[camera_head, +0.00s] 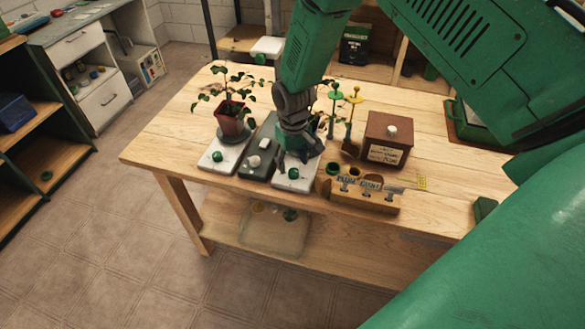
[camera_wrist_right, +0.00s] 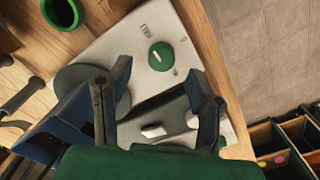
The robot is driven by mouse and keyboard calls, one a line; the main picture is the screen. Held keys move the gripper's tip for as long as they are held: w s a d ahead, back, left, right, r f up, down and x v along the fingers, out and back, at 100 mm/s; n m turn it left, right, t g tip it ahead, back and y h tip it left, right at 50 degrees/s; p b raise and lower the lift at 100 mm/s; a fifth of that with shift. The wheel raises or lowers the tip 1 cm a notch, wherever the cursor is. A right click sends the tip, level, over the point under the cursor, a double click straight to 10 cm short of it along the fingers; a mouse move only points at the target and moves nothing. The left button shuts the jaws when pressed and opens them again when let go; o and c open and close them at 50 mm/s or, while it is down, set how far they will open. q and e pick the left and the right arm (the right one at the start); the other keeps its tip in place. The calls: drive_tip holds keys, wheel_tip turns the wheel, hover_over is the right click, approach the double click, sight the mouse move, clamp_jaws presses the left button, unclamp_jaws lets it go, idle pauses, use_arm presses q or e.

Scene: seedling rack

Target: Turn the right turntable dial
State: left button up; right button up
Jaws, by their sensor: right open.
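The right turntable (camera_head: 279,182) is a white base near the table's front edge. Its green dial (camera_head: 293,173) sits on the front part. In the right wrist view the dial (camera_wrist_right: 161,56) has a small white mark and printed labels around it. A round dark platter (camera_wrist_right: 78,82) lies beside it, partly hidden by a finger. My right gripper (camera_head: 291,157) is low over the turntable, just behind the dial. In the wrist view its fingers (camera_wrist_right: 158,100) are spread apart with nothing between them, and the dial lies clear beyond them. My left gripper is not in view.
A grey control box (camera_head: 258,173) with white knobs stands left of the turntable. Left of that is another white turntable with a potted plant (camera_head: 231,117). A wooden rack (camera_head: 365,203) and brown box (camera_head: 388,150) stand to the right. The table's left end is clear.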

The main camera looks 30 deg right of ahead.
sight(293, 169)
wheel_tip(293, 169, up, 8)
drive_tip(key=shift+w+r, duration=0.15)
drive_tip(key=s+f, duration=0.5)
drive_tip(key=s+a+f, duration=0.1)
drive_tip(key=s+f, duration=0.2)
drive_tip(key=s+a+f, duration=0.1)
drive_tip(key=s+f, duration=0.2)
drive_tip(key=s, duration=1)
drive_tip(key=s+a+f, duration=0.1)
drive_tip(key=s+f, duration=0.2)
drive_tip(key=s, duration=1)
drive_tip(key=w+f+n+b, duration=0.1)
drive_tip(key=w+f+b, duration=0.2)
drive_tip(key=f+b, duration=0.8)
drive_tip(key=shift+a+n+t, duration=0.3)
drive_tip(key=shift+a, duration=0.1)
